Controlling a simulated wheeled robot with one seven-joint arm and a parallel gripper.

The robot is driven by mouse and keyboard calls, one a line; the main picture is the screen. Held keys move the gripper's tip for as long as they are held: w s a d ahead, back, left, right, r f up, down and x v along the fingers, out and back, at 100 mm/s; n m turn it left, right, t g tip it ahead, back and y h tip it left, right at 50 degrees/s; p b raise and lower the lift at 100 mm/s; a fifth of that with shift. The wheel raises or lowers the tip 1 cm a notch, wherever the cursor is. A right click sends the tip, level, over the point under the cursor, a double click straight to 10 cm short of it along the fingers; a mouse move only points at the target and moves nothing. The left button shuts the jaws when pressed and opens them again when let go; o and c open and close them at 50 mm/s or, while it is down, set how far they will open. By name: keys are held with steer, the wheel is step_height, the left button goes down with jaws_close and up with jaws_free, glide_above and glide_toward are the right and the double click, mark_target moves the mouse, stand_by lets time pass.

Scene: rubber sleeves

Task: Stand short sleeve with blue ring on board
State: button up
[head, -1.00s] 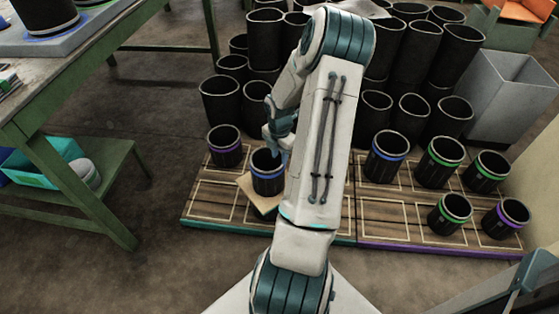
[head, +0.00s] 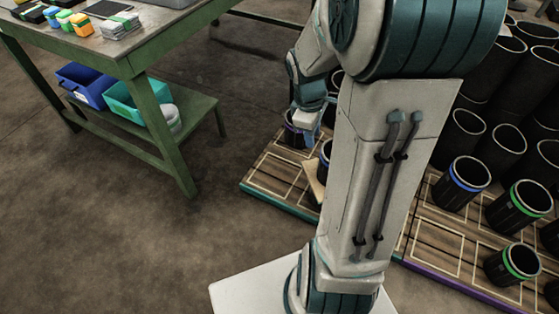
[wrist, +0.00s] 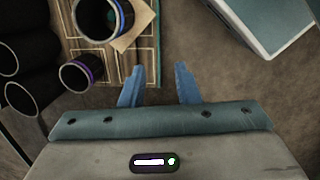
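A short black sleeve with a blue ring (wrist: 97,22) stands on the teal-edged wooden board (head: 272,172), close to a tan square sheet (wrist: 133,27). I cannot tell whether its base rests partly on the sheet. In the head view this sleeve (head: 325,158) is mostly hidden by my arm. My gripper (wrist: 157,70) is open and empty, apart from the sleeve. Its blue fingers show in the head view near a purple-ringed sleeve (head: 293,138). Another blue-ringed sleeve (head: 462,184) stands on the purple-edged board (head: 432,262).
Green-ringed sleeves (head: 518,208) stand on the right board, with taller black sleeves behind. A green table (head: 150,62) with blue (head: 85,84) and teal bins (head: 138,100) on its shelf is at left. Bare floor lies between the table and the teal-edged board.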

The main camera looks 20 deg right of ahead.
steer(key=s+a+r+m, duration=0.3)
steer(key=s+a+m, duration=0.1)
steer(key=s+a, duration=0.1)
steer(key=s+a+r+m+t+y, duration=0.1)
steer(key=s+a+r+m, duration=0.2)
steer(key=a, duration=0.5)
steer(key=shift+s+r+m+y, duration=0.3)
steer(key=shift+s+m, duration=0.5)
steer(key=shift+s, duration=0.4)
